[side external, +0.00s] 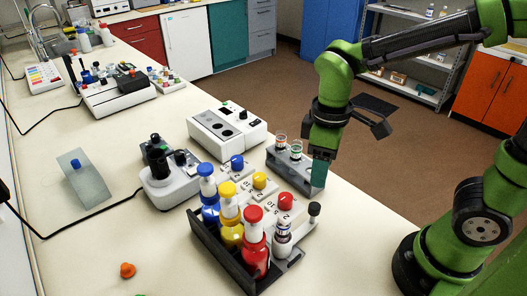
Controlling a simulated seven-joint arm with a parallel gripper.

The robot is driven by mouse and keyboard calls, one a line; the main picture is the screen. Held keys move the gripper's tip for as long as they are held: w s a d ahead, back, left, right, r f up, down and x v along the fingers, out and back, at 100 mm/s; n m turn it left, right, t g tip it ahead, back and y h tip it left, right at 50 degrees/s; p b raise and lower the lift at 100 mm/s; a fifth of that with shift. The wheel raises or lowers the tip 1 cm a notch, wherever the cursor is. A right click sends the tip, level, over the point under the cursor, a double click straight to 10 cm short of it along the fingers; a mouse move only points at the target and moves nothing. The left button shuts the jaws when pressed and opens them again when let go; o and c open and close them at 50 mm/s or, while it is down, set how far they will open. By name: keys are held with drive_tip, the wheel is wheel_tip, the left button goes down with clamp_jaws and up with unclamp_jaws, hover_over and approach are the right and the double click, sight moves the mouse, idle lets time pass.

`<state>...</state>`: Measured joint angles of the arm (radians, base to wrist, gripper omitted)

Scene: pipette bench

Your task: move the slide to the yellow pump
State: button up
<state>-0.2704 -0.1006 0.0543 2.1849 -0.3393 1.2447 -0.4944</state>
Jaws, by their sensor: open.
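My gripper (320,168) points down at the right end of a grey rack (290,168); its fingers are small here and jaws are open. A teal flat piece shows at its tip; I cannot tell whether it is the slide or part of the gripper. A translucent plate (92,188) with a blue knob lies tilted at the left, far from my gripper. A yellow bottle with a yellow cap (229,189) stands between blue and red ones in a black tray. A yellow knob (260,179) sits on a white numbered block behind it. I cannot tell which is the yellow pump.
The black tray (215,248) is at the front of the bench. Two vials (281,142) stand in the grey rack. A white block with dark wells (228,128) and a microscope-like device (165,178) stand behind. An orange knob (127,270) lies front left. The bench's left front is mostly clear.

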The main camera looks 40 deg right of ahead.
sight(315, 206)
wheel_tip(315, 206, down, 11)
drive_tip(key=shift+f, duration=0.1)
idle(0.3)
clamp_jaws()
